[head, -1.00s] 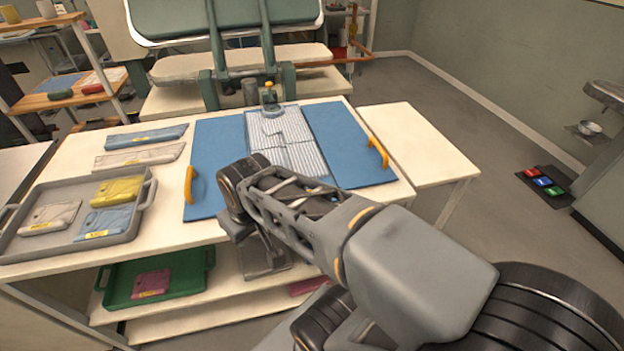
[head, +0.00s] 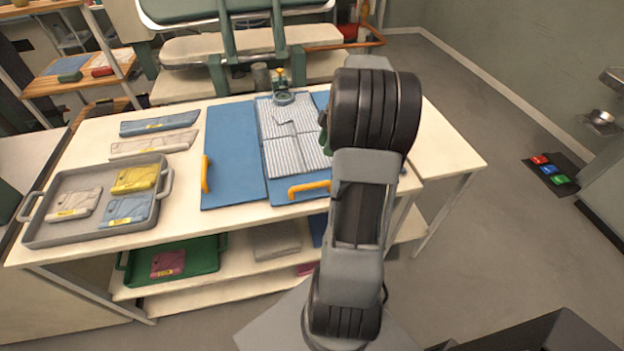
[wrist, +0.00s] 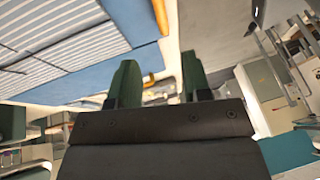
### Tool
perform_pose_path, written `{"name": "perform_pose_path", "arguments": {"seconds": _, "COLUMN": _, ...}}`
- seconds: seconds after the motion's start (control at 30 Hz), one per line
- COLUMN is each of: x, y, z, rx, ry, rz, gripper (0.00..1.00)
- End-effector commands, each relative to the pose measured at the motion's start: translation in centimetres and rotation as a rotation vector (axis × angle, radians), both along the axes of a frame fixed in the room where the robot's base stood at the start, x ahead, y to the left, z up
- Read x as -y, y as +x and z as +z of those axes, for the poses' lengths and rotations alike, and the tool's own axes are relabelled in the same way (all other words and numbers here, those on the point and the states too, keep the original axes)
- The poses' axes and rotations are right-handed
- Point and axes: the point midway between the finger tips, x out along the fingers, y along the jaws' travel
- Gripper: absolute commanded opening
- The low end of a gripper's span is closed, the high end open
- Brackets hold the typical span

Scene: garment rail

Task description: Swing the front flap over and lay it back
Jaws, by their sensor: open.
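The blue folding board (head: 232,150) lies on the white table. A grey-white striped garment (head: 290,120) lies flat on its middle, crossed by a seam line. The front flap (head: 282,194) is down flat, with an orange handle (head: 309,189) at its front edge. My gripper (wrist: 159,80) has two green fingers apart with nothing between them. It is over the board's right side, and my wrist hides most of it in the head view. The striped garment (wrist: 50,45) and an orange handle (wrist: 161,15) also show in the wrist view. My arm hides the right panel's handle in the head view.
A grey tray (head: 38,229) with folded garments stands at the left. Two folded pieces (head: 160,123) lie behind it. A press machine (head: 240,45) stands behind the table. A green tray (head: 212,262) is on the shelf below. The side table's right part (head: 445,150) is clear.

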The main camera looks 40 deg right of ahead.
Motion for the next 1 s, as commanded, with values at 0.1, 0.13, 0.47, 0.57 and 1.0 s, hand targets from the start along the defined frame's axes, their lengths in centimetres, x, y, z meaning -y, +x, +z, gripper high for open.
{"name": "perform_pose_path", "arguments": {"seconds": 0.1, "x": -0.9, "y": -0.1, "z": -1.7, "rx": -0.002, "ry": 0.005, "rz": 0.006, "gripper": 0.44}}
{"name": "perform_pose_path", "arguments": {"seconds": 0.13, "x": -1.1, "y": 0.0, "z": -2.2, "rx": -0.002, "ry": 0.005, "rz": 0.006, "gripper": 0.44}}
{"name": "perform_pose_path", "arguments": {"seconds": 0.47, "x": -3.8, "y": 0.0, "z": -7.9, "rx": -0.002, "ry": 0.003, "rz": 0.005, "gripper": 0.44}}
{"name": "perform_pose_path", "arguments": {"seconds": 0.57, "x": -4.5, "y": 0.0, "z": -9.2, "rx": -0.002, "ry": 0.003, "rz": 0.005, "gripper": 0.44}}
{"name": "perform_pose_path", "arguments": {"seconds": 1.0, "x": -5.5, "y": 0.0, "z": -11.6, "rx": 0.0, "ry": 0.0, "rz": 0.003, "gripper": 0.44}}
